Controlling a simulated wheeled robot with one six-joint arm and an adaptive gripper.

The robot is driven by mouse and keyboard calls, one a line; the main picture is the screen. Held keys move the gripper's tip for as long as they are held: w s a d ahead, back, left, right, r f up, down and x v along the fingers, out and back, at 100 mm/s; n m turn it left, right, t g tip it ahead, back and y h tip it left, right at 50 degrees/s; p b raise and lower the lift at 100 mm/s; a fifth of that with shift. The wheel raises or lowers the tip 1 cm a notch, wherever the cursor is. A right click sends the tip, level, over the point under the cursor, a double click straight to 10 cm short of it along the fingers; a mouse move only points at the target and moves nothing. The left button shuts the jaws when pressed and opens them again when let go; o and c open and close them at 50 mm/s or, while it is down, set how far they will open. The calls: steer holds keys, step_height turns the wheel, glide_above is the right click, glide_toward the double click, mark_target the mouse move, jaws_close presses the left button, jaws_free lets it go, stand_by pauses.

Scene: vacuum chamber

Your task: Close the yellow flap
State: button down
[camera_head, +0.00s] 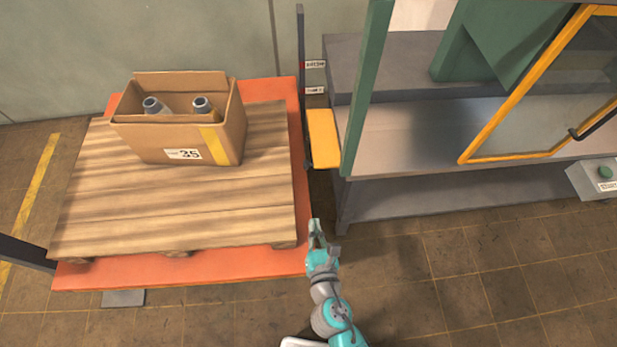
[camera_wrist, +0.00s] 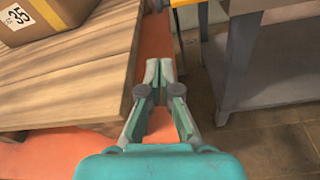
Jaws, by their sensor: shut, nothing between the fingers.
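A small yellow flap (camera_head: 323,138) sits between the dark upright post and the green frame of the chamber, above the gap beside the pallet. Its edge shows at the top of the wrist view (camera_wrist: 187,3). My gripper (camera_head: 316,228) is apart from the flap, lower in the head view, over the right edge of the orange platform. In the wrist view the fingertips (camera_wrist: 160,68) are together with nothing between them. How the flap is hinged cannot be told.
A wooden pallet (camera_head: 90,205) on an orange platform (camera_head: 200,275) carries a cardboard box (camera_head: 225,130) with two grey bottles. At right stand a grey bench (camera_head: 400,140) and a raised yellow-framed glass panel (camera_head: 500,125). A dark post (camera_head: 302,60) stands behind. Floor at lower right is clear.

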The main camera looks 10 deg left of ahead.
steer(key=x, duration=1.7)
steer(key=shift+w+a+f, duration=0.1)
steer(key=shift+w, duration=0.05)
steer(key=shift+r+m, duration=0.3)
steer(key=shift+m, duration=0.3)
